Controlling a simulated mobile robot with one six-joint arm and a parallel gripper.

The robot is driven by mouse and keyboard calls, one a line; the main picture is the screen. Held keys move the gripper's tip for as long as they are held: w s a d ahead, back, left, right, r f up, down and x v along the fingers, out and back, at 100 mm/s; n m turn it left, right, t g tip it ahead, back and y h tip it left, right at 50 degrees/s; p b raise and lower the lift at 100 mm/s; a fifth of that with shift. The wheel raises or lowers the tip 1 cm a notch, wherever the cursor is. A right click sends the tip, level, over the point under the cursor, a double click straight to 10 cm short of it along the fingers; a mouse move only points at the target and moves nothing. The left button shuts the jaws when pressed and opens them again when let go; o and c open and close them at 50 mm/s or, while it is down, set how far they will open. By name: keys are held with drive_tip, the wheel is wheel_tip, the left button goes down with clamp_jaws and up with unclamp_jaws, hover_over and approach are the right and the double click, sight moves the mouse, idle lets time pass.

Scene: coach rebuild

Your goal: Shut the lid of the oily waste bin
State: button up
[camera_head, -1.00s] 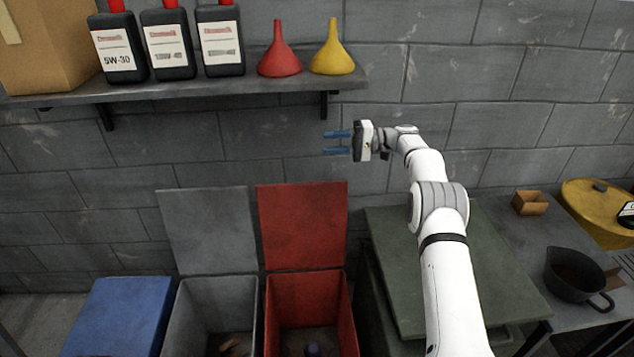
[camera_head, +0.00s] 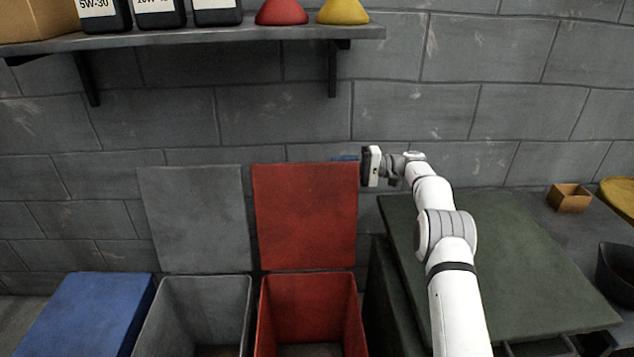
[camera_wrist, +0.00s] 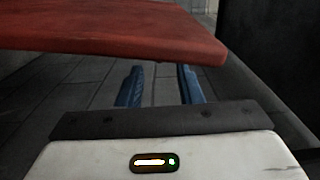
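A red bin (camera_head: 311,312) stands with its red lid (camera_head: 305,217) swung up, upright against the wall side; no label shows, so I take it as the oily waste bin. My gripper (camera_wrist: 160,84) is at the lid's upper right corner in the head view, its fingers pointing left and mostly hidden behind the lid. In the wrist view the two blue fingers are apart with nothing between them. The lid's edge (camera_wrist: 120,42) lies above and beyond them in that view; I cannot tell whether they touch it.
A grey bin (camera_head: 194,308) with its lid (camera_head: 197,219) up stands left of the red one. A blue bin (camera_head: 88,313) further left is shut. A green-topped bench (camera_head: 520,270) is at the right. A shelf (camera_head: 200,37) with bottles and funnels hangs above.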

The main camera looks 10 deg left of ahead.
drive_tip(key=x, duration=0.7)
drive_tip(key=shift+s+a, duration=0.1)
drive_tip(key=shift+a, duration=0.15)
clamp_jaws()
drive_tip(key=shift+f, duration=0.1)
